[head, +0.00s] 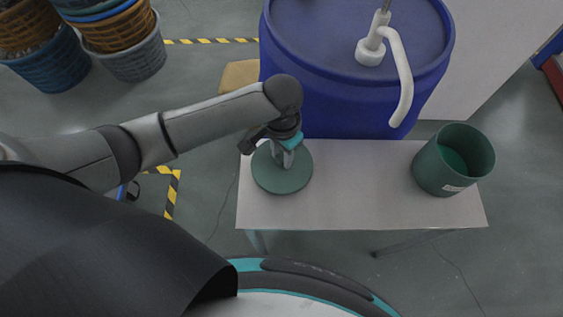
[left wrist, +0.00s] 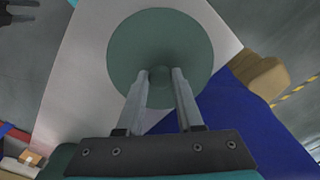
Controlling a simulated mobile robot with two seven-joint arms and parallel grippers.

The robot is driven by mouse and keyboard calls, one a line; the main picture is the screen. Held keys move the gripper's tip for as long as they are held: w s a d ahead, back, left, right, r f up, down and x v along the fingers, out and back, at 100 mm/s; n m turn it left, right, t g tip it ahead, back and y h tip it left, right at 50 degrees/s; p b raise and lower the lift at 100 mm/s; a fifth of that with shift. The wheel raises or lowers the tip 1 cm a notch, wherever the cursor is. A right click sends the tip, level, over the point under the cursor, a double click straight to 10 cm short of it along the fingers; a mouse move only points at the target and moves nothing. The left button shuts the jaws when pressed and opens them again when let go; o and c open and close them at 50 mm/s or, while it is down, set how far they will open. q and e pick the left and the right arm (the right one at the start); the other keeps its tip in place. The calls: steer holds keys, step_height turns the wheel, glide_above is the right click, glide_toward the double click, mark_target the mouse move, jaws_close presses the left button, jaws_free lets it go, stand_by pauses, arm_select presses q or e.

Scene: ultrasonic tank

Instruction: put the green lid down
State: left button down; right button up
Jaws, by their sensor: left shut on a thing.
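The green lid (head: 282,178) is a flat round disc over the left end of the white table (head: 360,205). My left gripper (head: 287,160) is above it, pointing down, and is shut on the knob at its middle. In the left wrist view the two fingers (left wrist: 160,85) close on the knob of the lid (left wrist: 135,50). I cannot tell whether the lid touches the table top. My right gripper is in neither view.
An open green bucket (head: 430,170) stands on the table's right end. A blue drum (head: 345,100) with a white pump (head: 370,50) stands behind the table. The table between lid and bucket is clear. Stacked baskets (head: 135,55) stand at the far left.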

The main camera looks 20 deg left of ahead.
mark_target(282, 158)
arm_select(q)
steer(key=shift+f+b, duration=0.5)
steer(key=shift+f, duration=1.6)
steer(key=c, duration=0.5)
jaws_free()
steer(key=shift+f, duration=0.15)
steer(key=shift+c, duration=0.2)
step_height(282, 158, up, 12)
steer(key=p, duration=0.3)
steer(key=shift+r, duration=0.2)
